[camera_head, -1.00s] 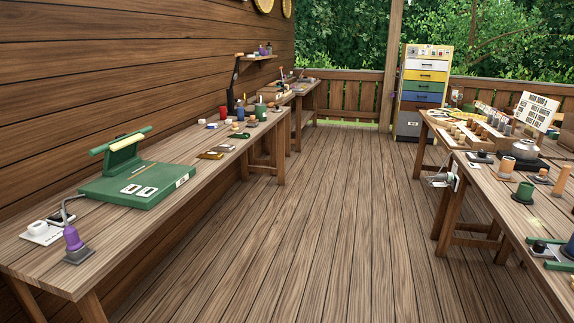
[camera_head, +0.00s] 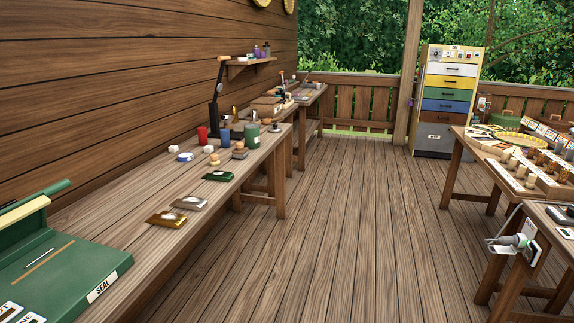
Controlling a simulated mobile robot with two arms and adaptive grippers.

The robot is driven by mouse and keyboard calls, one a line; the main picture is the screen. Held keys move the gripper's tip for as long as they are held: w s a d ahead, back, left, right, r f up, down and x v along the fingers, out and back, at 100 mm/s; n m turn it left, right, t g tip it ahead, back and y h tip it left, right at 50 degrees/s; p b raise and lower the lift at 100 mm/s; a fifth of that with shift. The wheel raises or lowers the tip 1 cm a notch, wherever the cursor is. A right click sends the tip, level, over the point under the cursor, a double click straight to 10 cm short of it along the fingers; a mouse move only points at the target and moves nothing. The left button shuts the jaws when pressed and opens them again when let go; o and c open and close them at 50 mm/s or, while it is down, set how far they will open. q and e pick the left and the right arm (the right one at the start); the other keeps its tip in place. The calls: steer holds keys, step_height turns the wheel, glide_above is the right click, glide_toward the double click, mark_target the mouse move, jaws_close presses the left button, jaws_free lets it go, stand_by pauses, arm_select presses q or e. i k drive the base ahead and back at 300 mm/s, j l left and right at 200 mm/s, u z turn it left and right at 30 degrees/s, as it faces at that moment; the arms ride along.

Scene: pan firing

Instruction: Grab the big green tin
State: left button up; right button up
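A green cylindrical tin (camera_head: 252,136) stands upright toward the far end of the left workbench. It is beside a blue cylinder (camera_head: 224,135) and close to a red one (camera_head: 202,136). A flat green packet (camera_head: 218,176) lies nearer on the same bench. I cannot tell for sure that the green cylinder is the big green tin. Neither of my grippers is in view.
The left workbench (camera_head: 150,200) carries a green sealing machine (camera_head: 60,270) and other packets. A drawer cabinet (camera_head: 447,100) stands at the back. More benches with trays (camera_head: 545,180) are on the right. The plank floor (camera_head: 350,240) between is clear.

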mark_target(252, 135)
steer(key=i, duration=0.65)
steer(key=i+u, duration=0.15)
steer(key=i, duration=0.45)
steer(key=i+l, duration=0.15)
steer(key=i, duration=0.45)
steer(key=i+u, duration=0.05)
